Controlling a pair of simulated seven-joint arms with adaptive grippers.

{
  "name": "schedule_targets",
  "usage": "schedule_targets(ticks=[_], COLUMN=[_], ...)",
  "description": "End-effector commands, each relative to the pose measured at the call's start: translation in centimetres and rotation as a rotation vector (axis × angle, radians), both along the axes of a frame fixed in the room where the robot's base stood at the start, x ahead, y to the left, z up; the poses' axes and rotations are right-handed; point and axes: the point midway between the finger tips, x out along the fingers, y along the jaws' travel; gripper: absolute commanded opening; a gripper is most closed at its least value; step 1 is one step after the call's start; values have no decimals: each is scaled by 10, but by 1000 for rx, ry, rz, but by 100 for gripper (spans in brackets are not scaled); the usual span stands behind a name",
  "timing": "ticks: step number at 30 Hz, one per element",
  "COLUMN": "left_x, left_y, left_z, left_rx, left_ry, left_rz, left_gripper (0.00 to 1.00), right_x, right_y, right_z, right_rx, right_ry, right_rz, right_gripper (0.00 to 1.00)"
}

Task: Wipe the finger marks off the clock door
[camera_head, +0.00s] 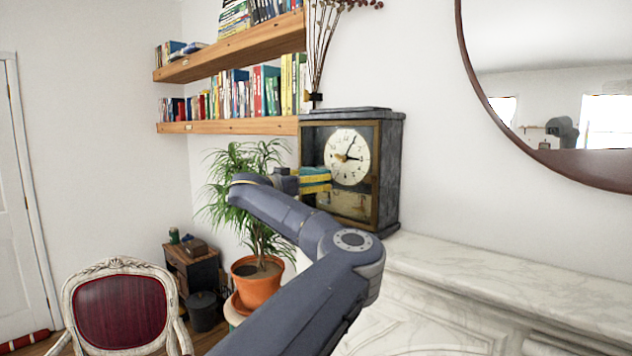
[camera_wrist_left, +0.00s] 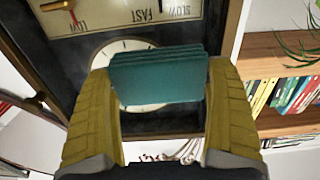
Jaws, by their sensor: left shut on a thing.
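A dark square clock (camera_head: 390,170) with a brass-framed door (camera_head: 374,190) and a white round dial (camera_head: 347,156) stands on the marble mantel. My left gripper (camera_head: 314,180) is at the left side of the clock door, with its yellow fingers shut on a folded teal cloth (camera_wrist_left: 158,80). In the left wrist view the cloth is pinched between both fingers, in front of the clock, seen upside down. I cannot tell whether the cloth touches the door. No finger marks can be made out. My right gripper is not in view.
The mantel top (camera_head: 500,278) is clear right of the clock. A round mirror (camera_head: 545,100) hangs to the right. Book-filled shelves (camera_head: 230,126) end close to the clock's left. A potted plant (camera_head: 258,280) and a red chair (camera_head: 120,310) stand below left.

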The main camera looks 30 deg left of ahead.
Motion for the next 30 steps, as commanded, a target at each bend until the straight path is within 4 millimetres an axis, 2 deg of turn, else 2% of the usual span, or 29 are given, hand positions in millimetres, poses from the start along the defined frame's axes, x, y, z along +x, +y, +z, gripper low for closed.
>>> schedule_targets(ticks=[8, 21, 30], left_x=[2, 7, 8], left_y=[7, 35, 36], left_z=[0, 1, 9], left_rx=[0, 0, 1], left_ry=[0, -1, -2], left_rz=[-1, -2, -2], left_gripper=[62, 62, 62], right_x=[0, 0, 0], right_y=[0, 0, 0], right_z=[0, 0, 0], right_rx=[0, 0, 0], right_ry=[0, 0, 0], right_rz=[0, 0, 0], right_gripper=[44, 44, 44])
